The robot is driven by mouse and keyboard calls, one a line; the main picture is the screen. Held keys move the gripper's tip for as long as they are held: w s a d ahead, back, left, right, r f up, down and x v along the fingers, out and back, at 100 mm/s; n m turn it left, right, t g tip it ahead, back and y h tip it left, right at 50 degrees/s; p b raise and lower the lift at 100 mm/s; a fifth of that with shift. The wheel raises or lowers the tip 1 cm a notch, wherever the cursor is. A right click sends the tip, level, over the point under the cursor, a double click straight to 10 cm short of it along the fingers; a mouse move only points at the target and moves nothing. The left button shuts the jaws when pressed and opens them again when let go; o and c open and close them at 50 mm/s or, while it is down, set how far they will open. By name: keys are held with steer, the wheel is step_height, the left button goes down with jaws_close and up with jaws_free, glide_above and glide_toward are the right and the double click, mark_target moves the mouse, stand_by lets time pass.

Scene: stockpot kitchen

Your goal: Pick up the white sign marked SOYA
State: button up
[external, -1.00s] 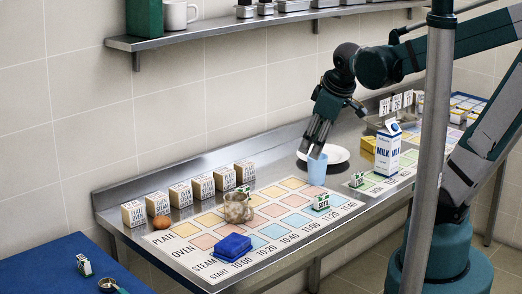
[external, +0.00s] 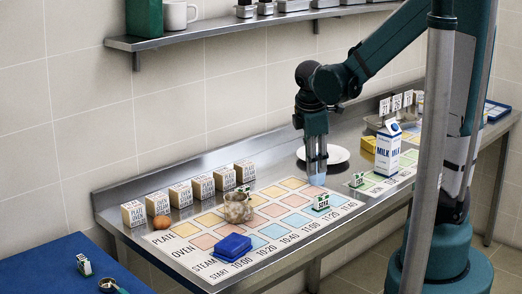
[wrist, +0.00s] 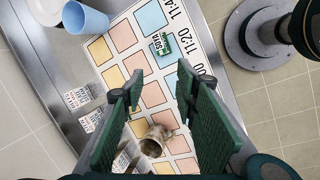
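My gripper (external: 316,172) points down above the mat, just left of and behind the sign. In the wrist view my gripper (wrist: 160,82) has its fingers spread apart with nothing between them. It is not touching the sign.
A light blue cup (wrist: 85,19) stands close by; the fingers mostly cover it in the external view. A white plate (external: 335,154) is behind. Similar signs (external: 357,180) stand elsewhere.

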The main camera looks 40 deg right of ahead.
mark_target(321, 195)
steer(key=w+d+f+n+g+h, duration=0.1)
steer(key=d+f+n, duration=0.3)
steer(key=f, duration=0.4)
steer(key=shift+w+n+g, duration=0.4)
steer(key=shift+g, duration=0.2)
steer(key=shift+h, duration=0.3)
steer(key=shift+x, duration=1.25)
steer(key=shift+b+x, duration=0.6)
steer(key=shift+x, duration=2)
steer(key=shift+w, duration=0.1)
steer(key=c, duration=0.9)
